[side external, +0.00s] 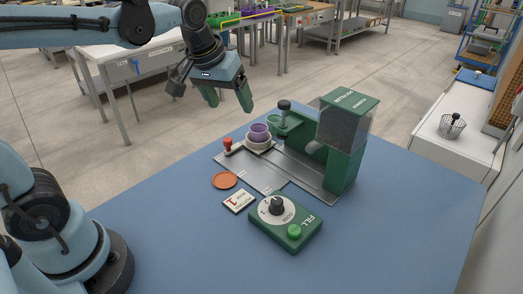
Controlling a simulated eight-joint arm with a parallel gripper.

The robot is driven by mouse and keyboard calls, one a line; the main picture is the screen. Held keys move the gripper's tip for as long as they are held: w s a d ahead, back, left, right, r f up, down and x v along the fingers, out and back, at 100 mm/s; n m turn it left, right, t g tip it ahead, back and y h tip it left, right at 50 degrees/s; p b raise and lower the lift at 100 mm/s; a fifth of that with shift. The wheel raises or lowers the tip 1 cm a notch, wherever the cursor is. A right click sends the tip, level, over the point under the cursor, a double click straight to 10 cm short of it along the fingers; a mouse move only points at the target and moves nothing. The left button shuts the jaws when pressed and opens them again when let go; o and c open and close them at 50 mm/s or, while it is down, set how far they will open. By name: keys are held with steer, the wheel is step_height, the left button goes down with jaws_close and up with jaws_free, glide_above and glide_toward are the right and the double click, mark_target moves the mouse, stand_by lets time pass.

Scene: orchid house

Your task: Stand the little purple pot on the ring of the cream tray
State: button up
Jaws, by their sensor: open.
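The little purple pot (260,130) stands upright on the round cream tray (259,149), on the grey metal plate at the back of the blue table. The pot hides the tray's middle, so I cannot tell exactly how its base meets the ring. My gripper (228,101) is above and to the left of the pot, well apart from it. Its two green fingers are spread and point down, with nothing between them.
A green machine (343,152) with a clear hopper stands right of the pot, its green ring (274,121) close beside it. A red knob (228,143) is at left. An orange saucer (225,180), small card (239,200) and green control box (285,220) lie in front.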

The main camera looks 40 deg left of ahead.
steer(key=s+d+f+m+t, duration=0.1)
steer(key=s+f+m+t, duration=0.1)
steer(key=s+f, duration=0.3)
steer(key=shift+s+d+m+t, duration=0.2)
steer(key=shift+s+m+t, duration=0.2)
steer(key=shift+s+m, duration=0.95)
